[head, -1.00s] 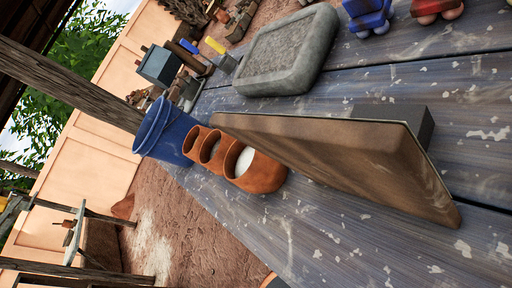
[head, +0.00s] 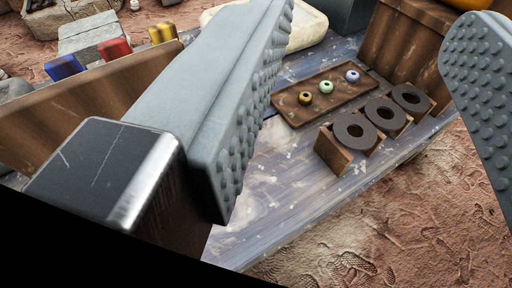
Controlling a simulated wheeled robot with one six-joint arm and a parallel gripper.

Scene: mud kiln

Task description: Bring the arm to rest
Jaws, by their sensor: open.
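My gripper (head: 375,50) is open, with its two grey studded fingers wide apart. The left finger is large and close in the middle of the head view; the right finger is at the right edge. Nothing is between the fingers. Past the gap lies a weathered blue-grey table (head: 285,205). The left finger and the dark metal part below it hide much of the table's left side. The rest of the arm is not clearly shown.
A brown tray (head: 335,97) holds three small ring-like pieces. Nearer are wooden holders with dark rings (head: 355,131). A wooden box (head: 405,45) stands behind right. A wooden board (head: 85,105) and coloured blocks (head: 113,49) are at left. Bare table lies in front of the tray.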

